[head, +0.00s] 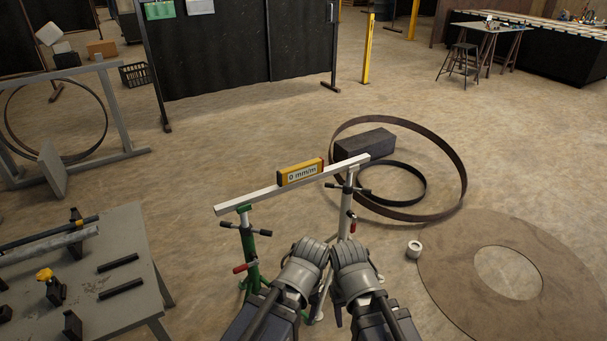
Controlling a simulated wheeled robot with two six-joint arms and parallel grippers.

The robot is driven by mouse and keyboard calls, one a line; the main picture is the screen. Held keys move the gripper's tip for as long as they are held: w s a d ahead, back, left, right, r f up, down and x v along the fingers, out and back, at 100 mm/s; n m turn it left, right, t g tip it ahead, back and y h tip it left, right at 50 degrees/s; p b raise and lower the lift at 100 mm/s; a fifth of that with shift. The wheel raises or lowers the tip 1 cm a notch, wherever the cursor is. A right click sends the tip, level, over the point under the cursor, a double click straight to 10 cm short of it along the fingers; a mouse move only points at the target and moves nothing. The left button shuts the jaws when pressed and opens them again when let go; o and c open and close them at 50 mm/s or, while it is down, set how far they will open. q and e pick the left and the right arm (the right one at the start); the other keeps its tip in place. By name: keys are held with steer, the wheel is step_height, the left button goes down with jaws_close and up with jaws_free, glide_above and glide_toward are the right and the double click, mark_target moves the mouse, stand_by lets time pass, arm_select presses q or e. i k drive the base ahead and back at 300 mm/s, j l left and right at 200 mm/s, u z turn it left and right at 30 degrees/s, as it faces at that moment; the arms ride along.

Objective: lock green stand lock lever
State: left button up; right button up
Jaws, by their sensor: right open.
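The green stand (249,245) is upright on the floor left of my arms, with a T-handle at its top. Its lock lever (244,267) has a red grip and sticks out to the left, low on the post. My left gripper (308,252) is to the right of the green stand, apart from the lever; its fingers are hidden. My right gripper (350,258) is beside it, open, in front of the white stand (346,215). A pale straight bar (240,203) rests across both stands, with a yellow level (300,172) on it reading 0 mm/m.
A grey table (125,235) with clamps and bars is at the left. Steel rings (462,180), a dark block (365,144), a flat ring plate (445,260) and a white roll (414,249) lie on the floor to the right.

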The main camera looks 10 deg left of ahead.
mark_target(236, 271)
steer(key=i+j+u, duration=0.1)
steer(key=j, duration=0.3)
steer(key=i+j, duration=0.25)
steer(key=i+j+u, duration=0.15)
steer(key=j, duration=0.35)
